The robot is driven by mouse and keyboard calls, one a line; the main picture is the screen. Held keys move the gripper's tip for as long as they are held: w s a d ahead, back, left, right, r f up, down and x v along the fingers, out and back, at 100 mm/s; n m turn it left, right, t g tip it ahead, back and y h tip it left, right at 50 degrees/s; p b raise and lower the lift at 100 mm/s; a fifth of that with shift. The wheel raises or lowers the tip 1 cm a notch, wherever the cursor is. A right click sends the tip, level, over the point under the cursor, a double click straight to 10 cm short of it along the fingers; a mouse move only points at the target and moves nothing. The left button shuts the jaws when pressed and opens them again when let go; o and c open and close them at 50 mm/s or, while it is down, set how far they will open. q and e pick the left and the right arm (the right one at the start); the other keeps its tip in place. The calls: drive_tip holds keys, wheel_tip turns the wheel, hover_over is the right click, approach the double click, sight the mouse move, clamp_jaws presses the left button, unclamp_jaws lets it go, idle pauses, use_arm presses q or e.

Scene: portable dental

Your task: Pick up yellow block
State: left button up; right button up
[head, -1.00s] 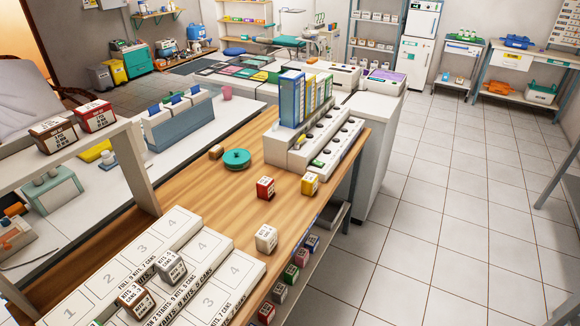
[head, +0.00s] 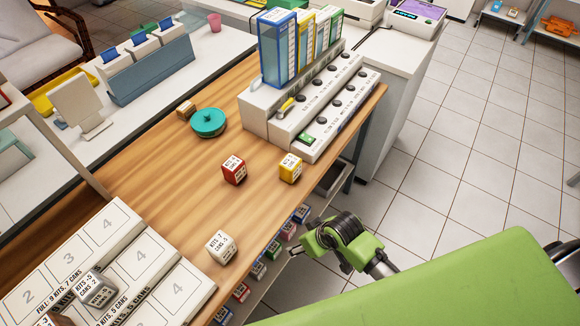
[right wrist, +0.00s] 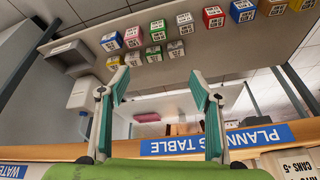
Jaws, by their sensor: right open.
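The yellow block (head: 290,168) is a small cube with a printed white label. It sits on the wooden table near its right edge, just right of the red block (head: 234,170), in the head view. My right gripper (head: 300,246) is beyond the table's right edge, below and apart from the yellow block. In the right wrist view its two fingers (right wrist: 160,84) are wide apart with nothing between them. That view shows several coloured cubes on a shelf, one of them yellow (right wrist: 272,8). My left gripper is not in view.
A white cube (head: 221,247) stands nearer on the wooden table (head: 150,190). A teal round object (head: 208,122) and a white rack with binders (head: 310,110) are behind. Numbered white trays (head: 140,260) lie at front left. A blue "PLANNING" sign (right wrist: 175,145) runs along an edge.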

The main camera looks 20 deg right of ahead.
drive_tip(key=a+r+n+y, duration=0.15)
drive_tip(key=a+r, duration=0.25)
drive_tip(key=r, duration=0.9)
drive_tip(key=n, duration=0.3)
approach(291, 162)
drive_tip(key=shift+m+g+h, duration=0.25)
drive_tip(key=shift+g+h, duration=0.05)
drive_tip(key=shift+h, duration=0.15)
drive_tip(key=x, duration=0.2)
drive_tip(key=a+p+x, duration=0.1)
drive_tip(key=x, duration=0.2)
drive_tip(key=shift+w+f, duration=0.1)
drive_tip(key=shift+w, duration=0.15)
drive_tip(key=shift+w+a+f+p, duration=0.1)
drive_tip(key=shift+w+f+p, duration=0.05)
drive_tip(key=shift+f+p, duration=0.35)
drive_tip(key=shift+p+x, duration=0.45)
drive_tip(key=shift+x, duration=1.75)
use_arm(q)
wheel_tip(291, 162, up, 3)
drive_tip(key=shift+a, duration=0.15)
use_arm(e)
drive_tip(key=c, duration=1.2)
